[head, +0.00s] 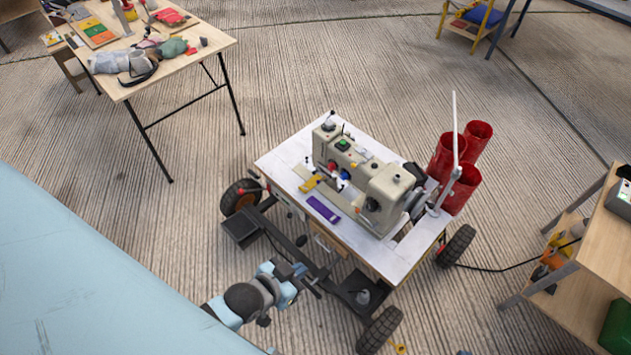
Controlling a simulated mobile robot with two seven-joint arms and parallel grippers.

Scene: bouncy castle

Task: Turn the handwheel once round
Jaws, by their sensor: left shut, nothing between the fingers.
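A beige sewing machine (360,180) stands on a white-topped wheeled table (285,160). A dark, rounded wheel, which looks like the handwheel (417,204), sits at the machine's right end, partly hidden by the machine body. My left gripper (316,287) is shut and empty. It is in front of and below the table's near edge, well apart from the handwheel. My right gripper is not in view.
A thin white post (455,130) and red cylinders (466,190) stand just right of the handwheel. A purple strip (323,209) lies on the tabletop. A cluttered wooden table (195,70) is at upper left, another bench (610,235) at right.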

